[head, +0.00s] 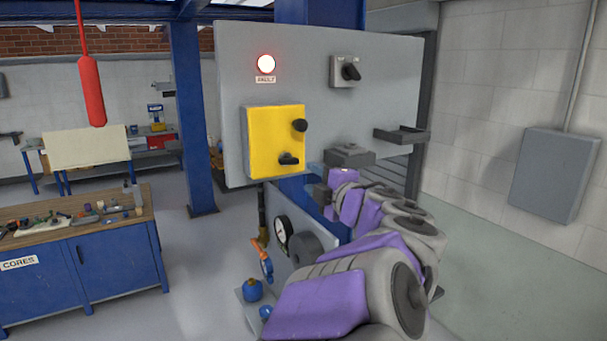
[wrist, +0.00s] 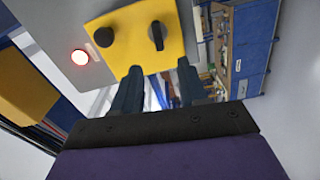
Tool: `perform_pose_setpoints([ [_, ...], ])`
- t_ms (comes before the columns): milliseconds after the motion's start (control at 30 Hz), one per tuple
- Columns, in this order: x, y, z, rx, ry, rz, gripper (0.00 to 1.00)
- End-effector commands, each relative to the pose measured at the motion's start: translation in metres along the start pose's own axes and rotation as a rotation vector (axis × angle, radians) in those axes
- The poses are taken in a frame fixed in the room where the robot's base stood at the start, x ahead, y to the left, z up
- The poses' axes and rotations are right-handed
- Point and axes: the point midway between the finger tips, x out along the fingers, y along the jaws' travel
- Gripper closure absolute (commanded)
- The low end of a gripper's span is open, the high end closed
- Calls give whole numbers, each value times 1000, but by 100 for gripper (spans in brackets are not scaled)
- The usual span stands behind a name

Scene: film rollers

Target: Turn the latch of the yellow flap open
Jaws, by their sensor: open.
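The yellow flap (head: 268,141) is on the grey panel and looks shut. It also shows in the wrist view (wrist: 135,45). A black round knob (head: 299,125) sits at its upper right; the wrist view shows it too (wrist: 104,37). The black latch (head: 288,159) is at its lower edge, its handle lying about level in the head view. In the wrist view the latch (wrist: 157,35) lies just beyond my fingertips. My gripper (wrist: 160,78) is open and empty, apart from the latch. In the head view my gripper (head: 314,182) is right of and below the flap.
A lit red fault lamp (head: 266,63) is above the flap. A black rotary switch (head: 346,71) and a dark shelf bracket (head: 401,135) are on the panel's right. A dark block (head: 349,155) juts out close above my gripper. A gauge (head: 282,233) is below.

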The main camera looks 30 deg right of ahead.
Motion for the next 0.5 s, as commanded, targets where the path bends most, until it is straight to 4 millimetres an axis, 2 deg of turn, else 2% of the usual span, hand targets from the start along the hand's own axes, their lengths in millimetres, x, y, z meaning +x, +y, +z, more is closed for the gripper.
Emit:
perform_pose_setpoints([
  [33, -11, 2, 1, -2, -5, 3, 57],
  [200, -38, 0, 1, 0, -5, 0, 57],
  [500, -58, -1, 0, 0, 0, -1, 57],
])
